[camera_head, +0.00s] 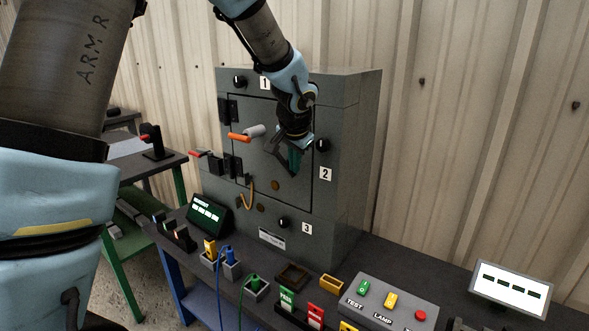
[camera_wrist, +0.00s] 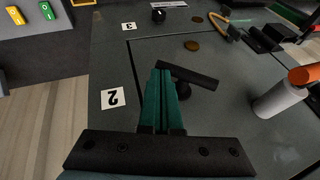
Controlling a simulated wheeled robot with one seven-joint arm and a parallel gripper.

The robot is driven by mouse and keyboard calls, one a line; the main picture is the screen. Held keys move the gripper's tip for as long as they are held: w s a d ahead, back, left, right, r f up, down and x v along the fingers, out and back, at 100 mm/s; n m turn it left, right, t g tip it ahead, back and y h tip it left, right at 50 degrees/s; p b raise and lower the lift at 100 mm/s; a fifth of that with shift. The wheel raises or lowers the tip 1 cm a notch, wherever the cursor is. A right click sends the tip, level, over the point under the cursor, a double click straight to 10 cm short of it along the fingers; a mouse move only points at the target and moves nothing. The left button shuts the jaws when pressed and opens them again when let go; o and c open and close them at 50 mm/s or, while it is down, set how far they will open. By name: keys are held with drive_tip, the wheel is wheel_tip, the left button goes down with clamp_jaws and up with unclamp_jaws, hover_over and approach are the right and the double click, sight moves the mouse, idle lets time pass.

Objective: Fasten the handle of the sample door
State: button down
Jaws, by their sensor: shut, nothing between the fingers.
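The sample door (camera_head: 262,115) is the flat front panel of the grey cabinet, and it looks closed. A black bar handle (camera_wrist: 195,78) with a round hub shows on the door in the wrist view, lying nearly across the picture with a slight tilt. In the head view my arm and gripper largely hide it. My gripper (camera_head: 293,163) is in front of the door's right part. In the wrist view its green fingers (camera_wrist: 161,74) are shut and empty, with the tips at the left end of the bar. I cannot tell whether they touch it.
A grey cylinder with an orange end (camera_head: 240,136) sticks out from the door. Black knobs are beside labels 1, 2 (camera_head: 323,145) and 3 (camera_head: 283,222). The bench below carries small connectors, a button box (camera_head: 390,302) and a screen (camera_head: 510,287).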

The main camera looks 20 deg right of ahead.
sight(293, 177)
drive_tip(key=shift+s+f+t+b, duration=0.15)
drive_tip(key=shift+f+t+b, duration=0.45)
drive_tip(key=shift+b, duration=2.4)
wheel_tip(293, 177, down, 2)
drive_tip(key=m+t+y+b, duration=0.1)
drive_tip(key=t+b, duration=0.3)
drive_tip(key=b, duration=1.2)
drive_tip(key=shift+d+y, duration=0.1)
drive_tip(key=shift+y, duration=0.5)
drive_tip(key=b, duration=0.2)
drive_tip(key=t+b, duration=0.1)
drive_tip(key=shift+f+m+t+y+b, duration=0.2)
drive_tip(key=shift+m+t+y+b, duration=0.1)
drive_tip(key=shift+m+b, duration=0.1)
drive_tip(key=shift+w+b, duration=0.2)
drive_tip(key=shift+b, duration=0.8)
